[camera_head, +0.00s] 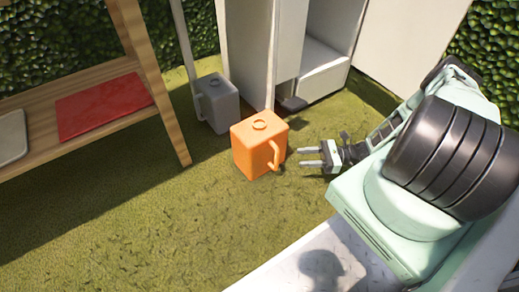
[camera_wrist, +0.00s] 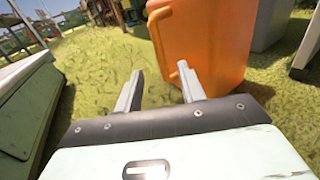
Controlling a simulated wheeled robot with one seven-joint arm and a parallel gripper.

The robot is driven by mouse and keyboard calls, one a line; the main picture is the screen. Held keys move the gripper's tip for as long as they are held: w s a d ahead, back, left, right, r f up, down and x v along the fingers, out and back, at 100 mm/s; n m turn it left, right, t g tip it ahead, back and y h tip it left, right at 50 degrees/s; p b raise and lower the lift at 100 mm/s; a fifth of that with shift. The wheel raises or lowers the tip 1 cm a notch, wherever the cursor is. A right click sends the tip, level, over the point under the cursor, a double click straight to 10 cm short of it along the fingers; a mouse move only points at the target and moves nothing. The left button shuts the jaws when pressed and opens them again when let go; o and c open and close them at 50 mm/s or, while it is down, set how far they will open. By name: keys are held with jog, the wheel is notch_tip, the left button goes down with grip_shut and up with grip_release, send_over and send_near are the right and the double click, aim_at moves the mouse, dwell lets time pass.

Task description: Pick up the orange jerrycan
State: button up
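The orange jerrycan (camera_head: 256,147) stands upright on the grass near the middle of the head view, with its cap on top and its handle on the right side, facing my gripper. My gripper (camera_head: 304,157) is just to the right of it, fingers apart and pointing at the handle side, with nothing between them. In the wrist view the jerrycan (camera_wrist: 203,45) fills the upper right, beyond the fingertips. There my gripper (camera_wrist: 158,82) shows open, its right finger close to or overlapping the handle. I cannot tell whether they touch.
A grey jerrycan (camera_head: 216,102) stands behind and left of the orange one. A white cabinet (camera_head: 322,72) with an open door is behind. A wooden shelf (camera_head: 107,131) with a red item (camera_head: 103,105) is at left. Grass in front is clear.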

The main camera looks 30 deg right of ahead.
jog(key=b+x, duration=0.4)
jog(key=x, duration=0.3)
jog(key=shift+w+a+f, duration=0.15)
jog(key=shift+w+a, duration=0.05)
jog(key=shift+a, duration=0.15)
grip_shut()
